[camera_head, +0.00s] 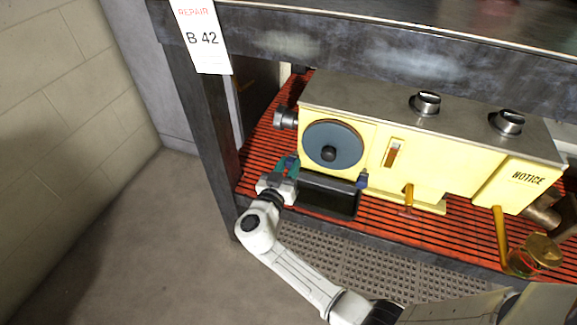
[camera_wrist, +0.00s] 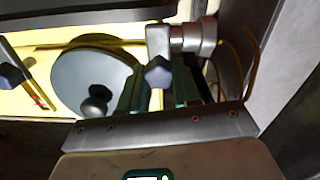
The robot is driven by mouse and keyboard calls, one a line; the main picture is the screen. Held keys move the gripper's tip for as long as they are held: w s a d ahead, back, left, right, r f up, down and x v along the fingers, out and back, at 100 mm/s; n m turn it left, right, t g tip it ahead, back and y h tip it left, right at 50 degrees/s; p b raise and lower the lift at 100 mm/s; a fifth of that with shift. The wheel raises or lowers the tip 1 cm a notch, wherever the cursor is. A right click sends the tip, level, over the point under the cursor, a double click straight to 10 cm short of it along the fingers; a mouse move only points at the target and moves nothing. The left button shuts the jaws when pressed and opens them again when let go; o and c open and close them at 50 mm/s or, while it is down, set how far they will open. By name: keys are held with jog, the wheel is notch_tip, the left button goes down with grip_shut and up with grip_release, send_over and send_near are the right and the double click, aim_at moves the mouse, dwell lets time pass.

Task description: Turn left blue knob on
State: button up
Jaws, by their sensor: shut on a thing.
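My gripper (camera_head: 287,166), with teal fingers, is at the lower left of the yellow machine (camera_head: 430,165), beside its large grey-blue disc (camera_head: 333,147). In the wrist view, the left blue knob (camera_wrist: 158,73) sits between the dark green fingers of my gripper (camera_wrist: 158,90), which are closed on it. The knob's dark blue faceted end faces the wrist camera. In the head view my gripper mostly hides this knob. A second blue knob (camera_head: 362,180) is to the right, below the disc; it also shows at the left edge of the wrist view (camera_wrist: 11,76).
The machine stands on a red slatted shelf (camera_head: 262,150) under a dark metal beam (camera_head: 400,50). A dark post (camera_head: 205,130) with a "B 42" tag (camera_head: 203,38) is left of my gripper. A metal pipe fitting (camera_head: 285,118) sticks out nearby. The floor at left is clear.

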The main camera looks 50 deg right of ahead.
jog(key=c, duration=0.4)
jog(key=shift+c, duration=0.2)
jog(key=shift+n, duration=0.3)
jog(key=n+b, duration=0.1)
jog(key=n, duration=0.9)
jog(key=shift+n, duration=0.4)
jog(key=n+p, duration=0.2)
jog(key=n, duration=0.4)
jog(key=shift+n+p, duration=0.3)
jog(key=n+p, duration=0.2)
jog(key=n, duration=0.4)
jog(key=shift+f+t, duration=0.15)
jog(key=shift+t, duration=0.25)
jog(key=shift+p, duration=0.3)
